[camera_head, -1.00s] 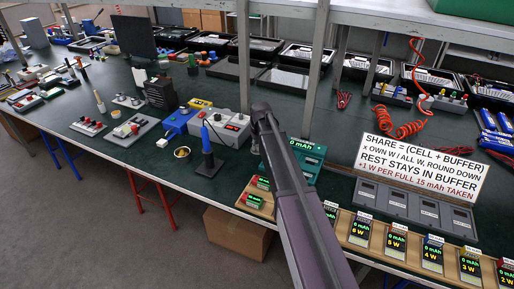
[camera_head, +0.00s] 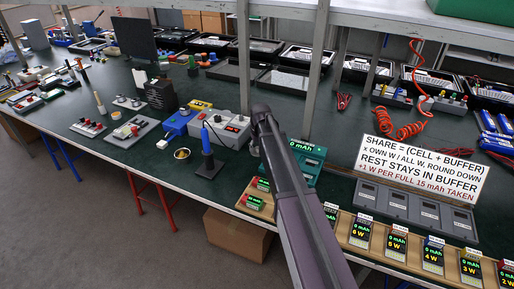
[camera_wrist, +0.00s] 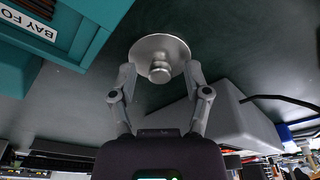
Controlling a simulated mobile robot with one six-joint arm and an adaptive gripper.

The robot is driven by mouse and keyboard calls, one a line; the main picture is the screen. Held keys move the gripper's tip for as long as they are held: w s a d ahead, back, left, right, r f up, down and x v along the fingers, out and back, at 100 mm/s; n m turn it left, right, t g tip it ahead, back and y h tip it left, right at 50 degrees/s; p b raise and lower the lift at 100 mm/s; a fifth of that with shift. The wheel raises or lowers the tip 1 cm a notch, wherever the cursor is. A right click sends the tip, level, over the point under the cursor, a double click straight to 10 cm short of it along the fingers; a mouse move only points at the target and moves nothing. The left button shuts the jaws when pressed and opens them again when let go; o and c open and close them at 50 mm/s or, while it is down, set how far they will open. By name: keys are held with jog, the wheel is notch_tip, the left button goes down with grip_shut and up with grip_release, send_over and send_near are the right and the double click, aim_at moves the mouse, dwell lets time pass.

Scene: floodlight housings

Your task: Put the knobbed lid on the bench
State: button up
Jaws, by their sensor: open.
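The knobbed lid (camera_wrist: 160,50) is a silver disc with a round central knob, shown in the wrist view. It appears against the dark green bench top (camera_wrist: 235,35); whether it touches the bench is hard to tell. My gripper (camera_wrist: 162,76) is open, with one finger on each side of the lid's near part and the knob between them. In the head view my arm hides the gripper and I cannot make out the lid. The bench (camera_head: 335,125) runs across that view.
A teal box (camera_wrist: 60,25) and a grey sloped housing (camera_wrist: 235,120) flank the gripper. In the head view a white sign (camera_head: 420,168) stands behind grey bays (camera_head: 410,210). A blue iron in its stand (camera_head: 207,150) is left of my arm.

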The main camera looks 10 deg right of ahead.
notch_tip(320, 180, up, 12)
jog(key=s+p, duration=0.1)
jog(key=p, duration=1)
jog(key=shift+s+d+p, duration=0.15)
jog(key=shift+s+p, duration=0.2)
jog(key=shift+p, duration=0.05)
jog(key=shift+s, duration=0.15)
dwell(0.3)
jog(key=s+m+g, duration=0.1)
jog(key=s, duration=2.6)
jog(key=shift+a+m+g, duration=0.35)
jog(key=shift+m+g, duration=0.05)
